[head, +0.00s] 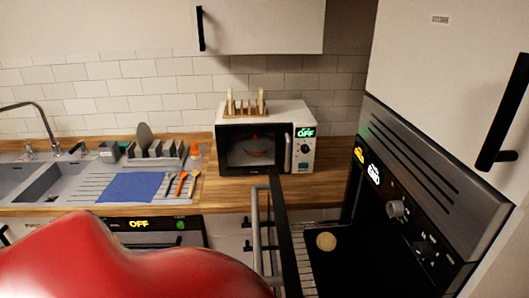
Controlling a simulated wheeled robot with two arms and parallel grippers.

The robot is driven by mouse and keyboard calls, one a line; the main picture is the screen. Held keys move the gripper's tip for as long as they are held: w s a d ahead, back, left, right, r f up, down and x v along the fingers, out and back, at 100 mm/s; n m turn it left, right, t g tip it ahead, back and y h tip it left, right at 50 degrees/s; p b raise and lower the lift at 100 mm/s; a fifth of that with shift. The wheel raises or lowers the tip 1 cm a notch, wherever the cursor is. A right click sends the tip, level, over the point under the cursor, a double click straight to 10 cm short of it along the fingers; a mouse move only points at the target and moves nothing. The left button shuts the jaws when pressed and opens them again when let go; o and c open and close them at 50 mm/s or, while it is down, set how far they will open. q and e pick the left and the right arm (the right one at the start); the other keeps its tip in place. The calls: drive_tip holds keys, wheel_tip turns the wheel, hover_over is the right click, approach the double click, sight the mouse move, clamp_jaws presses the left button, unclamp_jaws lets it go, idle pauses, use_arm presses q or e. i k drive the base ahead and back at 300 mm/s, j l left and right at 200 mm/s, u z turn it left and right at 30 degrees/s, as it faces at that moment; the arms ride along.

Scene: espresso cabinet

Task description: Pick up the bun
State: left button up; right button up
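A small round tan thing (326,242), which looks like the bun, shows against a dark surface at the open black oven (425,215) on the right. I cannot tell whether it rests on a rack or on another dark surface there. Neither of my grippers is in view.
A dark door edge with a grey handle (258,230) stands left of the round thing. A white microwave (305,160) is on the wooden counter (225,190), with a toast rack (246,113) on top. A blue cloth (130,187) lies by the sink. The upper cupboard (265,25) is shut.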

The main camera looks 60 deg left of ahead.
sight(326, 240)
drive_tip(key=k+u, duration=0.15)
drive_tip(key=u, duration=0.65)
